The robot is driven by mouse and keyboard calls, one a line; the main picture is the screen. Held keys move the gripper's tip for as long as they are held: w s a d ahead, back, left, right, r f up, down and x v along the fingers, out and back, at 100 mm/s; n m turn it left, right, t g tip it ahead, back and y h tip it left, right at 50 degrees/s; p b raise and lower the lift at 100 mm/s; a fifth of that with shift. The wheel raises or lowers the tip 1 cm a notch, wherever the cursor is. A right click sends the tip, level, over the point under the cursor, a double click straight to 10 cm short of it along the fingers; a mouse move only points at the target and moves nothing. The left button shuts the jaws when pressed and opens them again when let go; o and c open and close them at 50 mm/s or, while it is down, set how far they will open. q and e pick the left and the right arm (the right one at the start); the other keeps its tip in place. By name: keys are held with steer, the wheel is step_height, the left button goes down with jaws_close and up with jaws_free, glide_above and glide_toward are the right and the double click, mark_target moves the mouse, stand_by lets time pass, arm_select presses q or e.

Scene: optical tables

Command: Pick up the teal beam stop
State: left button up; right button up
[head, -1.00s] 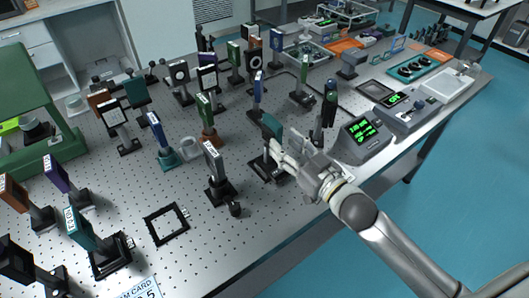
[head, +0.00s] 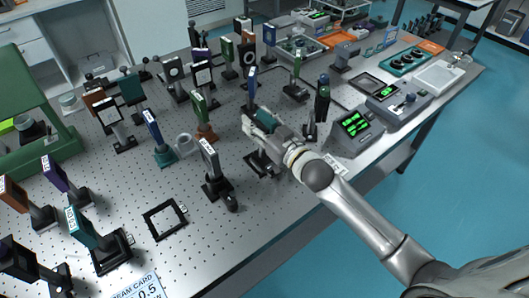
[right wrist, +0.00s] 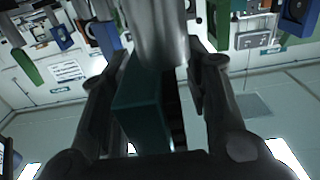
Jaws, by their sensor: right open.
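The teal block (head: 266,119), which looks like the beam stop, stands on a dark post and base near the front edge of the perforated optical table (head: 120,187). My right gripper (head: 257,122) reaches it from the right and partly covers it in the head view. In the right wrist view the teal block (right wrist: 143,108) lies between the two dark fingers of my right gripper (right wrist: 158,85), nearer the left finger. The jaws are open; whether a finger touches the block I cannot tell. My left gripper is not in view.
A white-labelled dark mount (head: 212,172) stands left of the gripper. A tall dark post (head: 320,108) and a box with a green display (head: 352,128) stand to its right. A flat black frame (head: 165,220) lies in front. Several other mounts crowd behind.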

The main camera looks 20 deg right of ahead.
jaws_close()
steer(key=shift+r, duration=0.1)
stand_by(0.6)
